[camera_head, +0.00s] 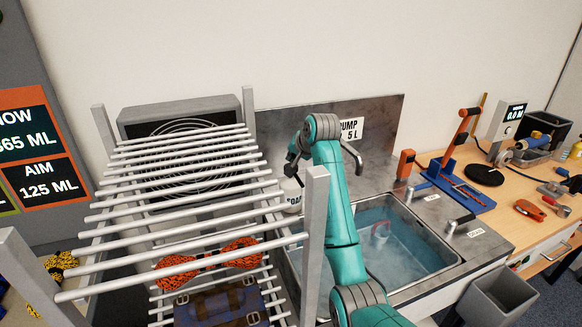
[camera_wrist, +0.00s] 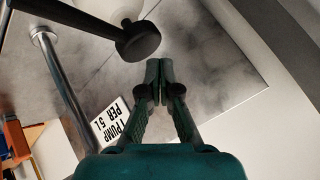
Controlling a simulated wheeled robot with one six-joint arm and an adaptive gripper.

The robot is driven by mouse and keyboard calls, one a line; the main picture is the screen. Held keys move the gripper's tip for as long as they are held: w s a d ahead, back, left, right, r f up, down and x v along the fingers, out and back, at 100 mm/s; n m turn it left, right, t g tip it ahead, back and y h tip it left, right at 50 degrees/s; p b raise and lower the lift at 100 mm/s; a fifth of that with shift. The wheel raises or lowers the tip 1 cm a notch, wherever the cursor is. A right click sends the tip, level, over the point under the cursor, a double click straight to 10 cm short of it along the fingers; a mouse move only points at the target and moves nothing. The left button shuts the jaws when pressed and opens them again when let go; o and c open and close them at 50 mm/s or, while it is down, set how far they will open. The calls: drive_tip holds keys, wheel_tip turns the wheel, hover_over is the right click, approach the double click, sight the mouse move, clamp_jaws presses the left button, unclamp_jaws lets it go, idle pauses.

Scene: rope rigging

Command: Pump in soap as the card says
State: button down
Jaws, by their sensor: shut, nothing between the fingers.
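A white soap bottle (camera_head: 293,197) stands behind the rack's front rails, partly hidden by them and my arm. In the wrist view its black pump head (camera_wrist: 138,42) shows just up and left of my fingertips, with a small gap in the picture. My gripper (camera_head: 291,170) is shut and empty above the bottle; its closed tips also show in the wrist view (camera_wrist: 160,68). The card (camera_wrist: 116,118) on the grey backsplash reads "1 PUMP PER 5 L"; it is partly covered by my arm in the head view (camera_head: 352,129). The sink (camera_head: 455,262) holds cloudy bluish water (camera_head: 395,245) with a red item (camera_head: 380,232) in it.
A metal rod rack (camera_head: 180,165) stands left of my arm, with patterned rope and a blue bag on it. A sign (camera_head: 35,160) at left reads "AIM 125 ML" under a cut-off "NOW" value. A wooden bench (camera_head: 440,160) with tools is at right.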

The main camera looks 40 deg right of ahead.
drive_tip(key=shift+f, duration=0.1)
drive_tip(key=shift+f, duration=0.35)
drive_tip(key=shift+f, duration=1.05)
idle(1.3)
drive_tip(key=shift+r, duration=0.15)
idle(0.3)
drive_tip(key=shift+r, duration=1.4)
drive_tip(key=shift+r, duration=2.45)
